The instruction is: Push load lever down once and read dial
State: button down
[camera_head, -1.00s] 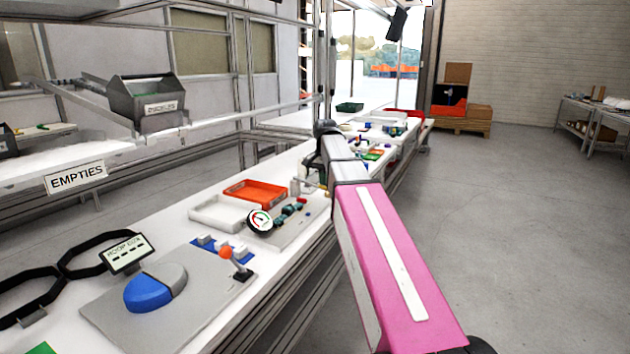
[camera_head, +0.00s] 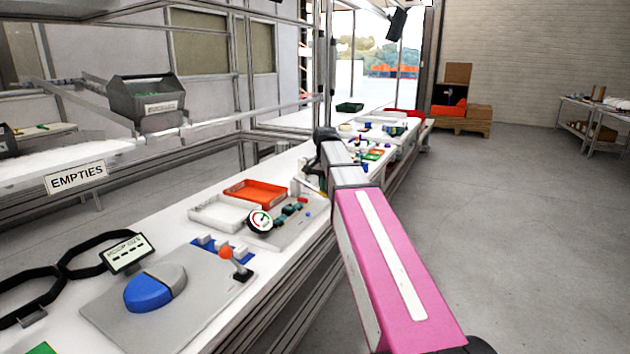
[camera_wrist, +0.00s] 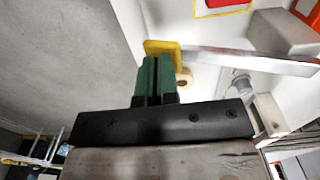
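In the wrist view, the load lever is a pale metal bar (camera_wrist: 245,62) with a yellow end pad (camera_wrist: 160,47). My gripper (camera_wrist: 156,62) has two green fingers close together, with their tips at the yellow pad; they look shut with nothing between them. I cannot tell whether they touch or press the pad. In the head view, my pink arm reaches over the bench and its wrist hides most of the gripper and lever. The round dial (camera_head: 261,220) has a white face with coloured arcs, on a grey plate; its reading is too small to tell.
A white tray (camera_head: 222,214) and an orange tray (camera_head: 257,192) lie beside the dial. A red-knobbed lever (camera_head: 228,253) and a blue-and-grey dome (camera_head: 152,290) stand nearer on the bench. The floor (camera_head: 500,240) to the right is clear.

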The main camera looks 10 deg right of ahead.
jog(key=shift+r, duration=0.15)
dwell(0.4)
notch_tip(320, 180, up, 10)
dwell(2.0)
jog(key=shift+s, duration=0.1)
